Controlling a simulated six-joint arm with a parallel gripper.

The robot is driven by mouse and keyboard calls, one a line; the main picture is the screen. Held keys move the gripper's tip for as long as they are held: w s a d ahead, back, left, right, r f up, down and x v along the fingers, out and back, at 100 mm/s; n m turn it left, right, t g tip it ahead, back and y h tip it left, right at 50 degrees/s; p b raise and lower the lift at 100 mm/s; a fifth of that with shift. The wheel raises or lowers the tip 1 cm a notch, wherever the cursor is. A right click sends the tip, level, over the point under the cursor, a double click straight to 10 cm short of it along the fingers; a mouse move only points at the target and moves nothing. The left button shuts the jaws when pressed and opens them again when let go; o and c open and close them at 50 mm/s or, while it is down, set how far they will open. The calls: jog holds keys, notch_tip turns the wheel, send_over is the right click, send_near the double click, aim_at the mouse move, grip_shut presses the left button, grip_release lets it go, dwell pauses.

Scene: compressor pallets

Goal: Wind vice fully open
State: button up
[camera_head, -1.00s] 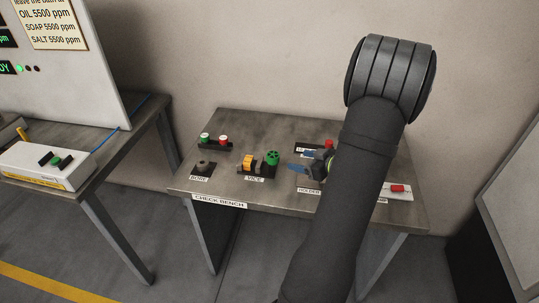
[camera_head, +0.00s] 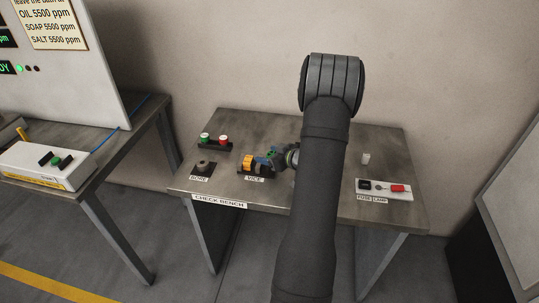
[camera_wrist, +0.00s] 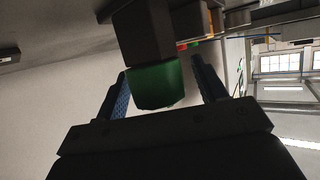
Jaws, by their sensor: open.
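The vice (camera_head: 249,163) stands on the check bench (camera_head: 235,130), with an orange part at its left end. Its green wheel (camera_wrist: 155,85) is mostly hidden by my gripper in the head view. In the wrist view the wheel lies between the two blue fingers of my gripper (camera_wrist: 164,78), which are open with gaps at the sides. In the head view my gripper (camera_head: 272,158) is at the right end of the vice. A dark block of the vice (camera_wrist: 145,32) shows beyond the wheel in the wrist view.
A button box with green and red buttons (camera_head: 215,141) stands behind the vice. The bore block (camera_head: 204,166) is to its left. A fuse lamp board (camera_head: 384,188) lies at the right, with a small pale cylinder (camera_head: 366,158) behind it. My arm hides the bench's middle.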

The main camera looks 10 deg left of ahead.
jog(key=c, duration=1)
jog(key=shift+n+g, duration=0.3)
jog(key=shift+g, duration=0.1)
jog(key=n+g+y, duration=0.2)
jog(key=n+g, duration=0.1)
jog(key=shift+s+a+g, duration=0.1)
jog(key=shift+s+g, duration=0.1)
jog(key=shift+g, duration=0.1)
jog(key=n+g, duration=0.2)
jog(key=g, duration=0.1)
jog(key=n+g, duration=0.1)
jog(key=n, duration=0.1)
jog(key=shift+s, duration=0.25)
jog(key=n+g, duration=0.2)
jog(key=g, duration=0.1)
jog(key=n+g+h, duration=0.1)
jog(key=shift+s+n, duration=0.25)
jog(key=shift+n, duration=0.05)
jog(key=shift+s+n+g+h, duration=0.15)
jog(key=shift+n+g+h, duration=0.4)
jog(key=shift+n+g, duration=0.3)
jog(key=shift+s+n+g+h, duration=0.1)
jog(key=shift+n+g+h, duration=0.45)
jog(key=shift+n+g, duration=0.3)
